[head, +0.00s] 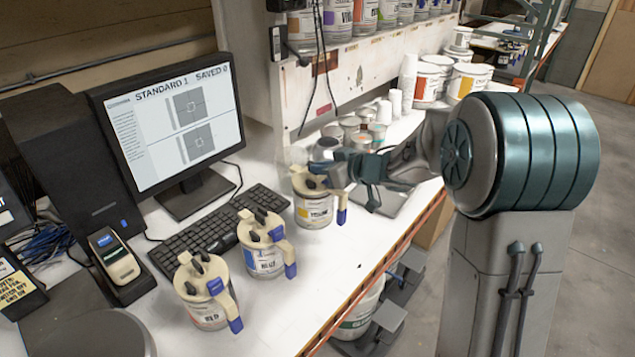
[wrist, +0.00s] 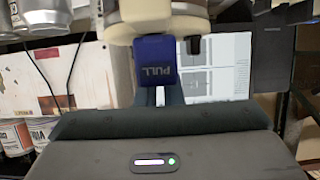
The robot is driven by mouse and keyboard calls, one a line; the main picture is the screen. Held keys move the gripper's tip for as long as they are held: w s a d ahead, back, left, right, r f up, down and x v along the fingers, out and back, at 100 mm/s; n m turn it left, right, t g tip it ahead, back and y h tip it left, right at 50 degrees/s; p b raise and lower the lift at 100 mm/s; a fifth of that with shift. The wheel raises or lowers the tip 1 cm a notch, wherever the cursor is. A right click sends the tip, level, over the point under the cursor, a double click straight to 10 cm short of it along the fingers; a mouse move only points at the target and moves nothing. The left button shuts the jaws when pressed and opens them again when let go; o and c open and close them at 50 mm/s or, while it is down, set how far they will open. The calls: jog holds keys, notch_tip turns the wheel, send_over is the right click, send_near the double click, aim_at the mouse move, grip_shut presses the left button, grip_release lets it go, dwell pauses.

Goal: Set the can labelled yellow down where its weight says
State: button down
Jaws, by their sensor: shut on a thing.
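The can labelled yellow (head: 315,212) is in the middle of the head view, upright, with a cream top and a blue-tipped handle. My gripper (head: 338,177) is shut at its upper right side, and part of the can's top is hidden there. In the wrist view a blue tab marked PULL (wrist: 156,62) under a cream part is close in front of my gripper. I cannot tell whether the can touches the bench. The can labelled blue (head: 264,258) and the can labelled red (head: 205,306) stand on the bench nearer the front, both with the same tops.
A monitor (head: 165,112) reads "STANDARD 1" and "SAVED 0", with a keyboard (head: 215,232) before it. A flat grey plate (head: 392,203) lies right of the yellow can. A round grey disc (head: 90,328) is at the front left. Small cups and paint cans crowd the back.

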aim_at(319, 181)
jog(key=shift+w+a+f, duration=0.25)
jog(key=shift+a, duration=0.3)
jog(key=shift+f, duration=2)
jog(key=shift+f, duration=0.1)
jog(key=c, duration=1.6)
grip_release()
jog(key=shift+o, duration=0.2)
